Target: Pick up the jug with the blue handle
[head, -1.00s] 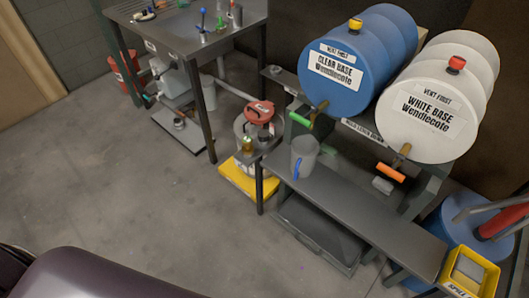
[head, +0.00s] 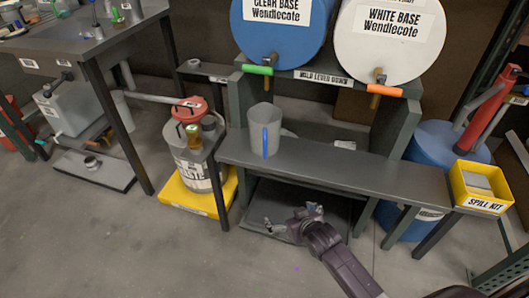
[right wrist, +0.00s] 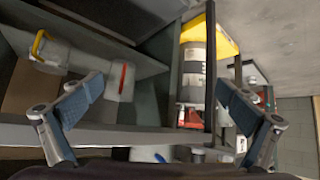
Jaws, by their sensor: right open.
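The jug with the blue handle (head: 265,132) is grey and stands upright on the left end of the dark bench (head: 345,172). Its blue handle faces me. My right gripper (head: 291,218) is open and empty, below and in front of the bench edge, apart from the jug. In the right wrist view both fingers of the right gripper (right wrist: 160,88) are spread with nothing between them. A pale shape with a blue mark (right wrist: 160,156) at the bottom of that view looks like the jug, mostly cut off. My left gripper is not in view.
A blue drum (head: 278,30) and a white drum (head: 388,40) lie above the bench. A waste can (head: 197,170) stands in a yellow tray left of it. The yellow spill kit (head: 482,188) is at right. Grey jugs with yellow (right wrist: 40,42) and red handles (right wrist: 122,78) show in the right wrist view.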

